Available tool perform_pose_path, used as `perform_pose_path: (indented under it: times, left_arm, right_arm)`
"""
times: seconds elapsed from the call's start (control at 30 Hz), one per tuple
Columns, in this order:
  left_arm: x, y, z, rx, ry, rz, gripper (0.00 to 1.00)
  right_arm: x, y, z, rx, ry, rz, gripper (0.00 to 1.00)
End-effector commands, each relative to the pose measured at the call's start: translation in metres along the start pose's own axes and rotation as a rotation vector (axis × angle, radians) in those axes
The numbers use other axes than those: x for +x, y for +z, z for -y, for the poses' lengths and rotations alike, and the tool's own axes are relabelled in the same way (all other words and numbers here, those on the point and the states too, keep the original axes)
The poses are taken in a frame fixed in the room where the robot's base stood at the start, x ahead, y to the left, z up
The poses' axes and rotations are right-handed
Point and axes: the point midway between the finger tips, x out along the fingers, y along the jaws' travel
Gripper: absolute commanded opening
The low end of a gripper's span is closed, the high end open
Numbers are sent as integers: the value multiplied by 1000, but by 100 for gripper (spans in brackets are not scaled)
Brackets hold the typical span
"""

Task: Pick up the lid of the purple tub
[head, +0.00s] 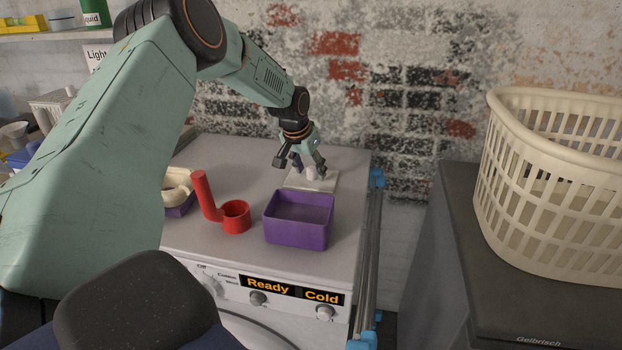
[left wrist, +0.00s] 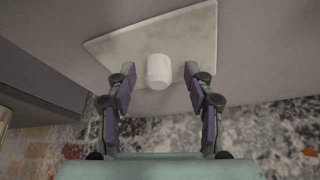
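The lid (head: 326,183) is a pale flat plate with a white knob (left wrist: 159,70), lying on top of the white machine behind the open purple tub (head: 298,232). The lid's plate also fills the upper middle of the left wrist view (left wrist: 195,40). My left gripper (head: 308,168) points down over the lid. In the left wrist view its two fingers (left wrist: 159,72) are spread, one on each side of the knob, with a gap on both sides. The gripper partly hides the lid in the head view. My right gripper is not in view.
A red holder (head: 236,217) with a tall handle stands left of the tub. Further left is another purple container (head: 183,210) with a cream item. A rail rack (head: 370,240) stands along the machine's right side. A cream basket (head: 550,190) stands on the dark unit at right.

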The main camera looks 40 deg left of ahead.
Motion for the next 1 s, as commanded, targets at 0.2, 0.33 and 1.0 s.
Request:
perform_pose_path:
  times: [0.2, 0.33, 1.0]
  left_arm:
    - [0, 0, 0, 0, 0, 1, 32]
    - [0, 0, 0, 0, 0, 1, 21]
    - [-23, -10, 0, 0, 1, -1, 0]
  right_arm:
    - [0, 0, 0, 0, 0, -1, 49]
    - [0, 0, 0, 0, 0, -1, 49]
    - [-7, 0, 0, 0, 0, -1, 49]
